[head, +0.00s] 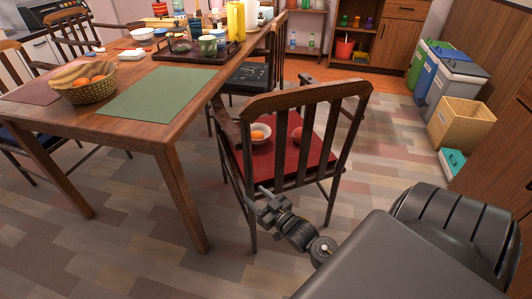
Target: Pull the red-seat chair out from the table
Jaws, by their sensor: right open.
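The red-seat chair (332,165) stands at the right end of the wooden table (185,135), its slatted brown back toward me. On its red seat are a white bowl (261,133) with an orange item in it and a reddish round fruit (298,134). My right gripper (260,199) is open, low at the left rear of the chair, close to the left back post and seat edge. I cannot tell whether it touches the chair. My left gripper is not in view.
A green placemat (158,95), a fruit basket (84,82) and a tray (197,52) of dishes are on the table. A black-seat chair (252,77) stands beyond. Floor left of the chair is clear.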

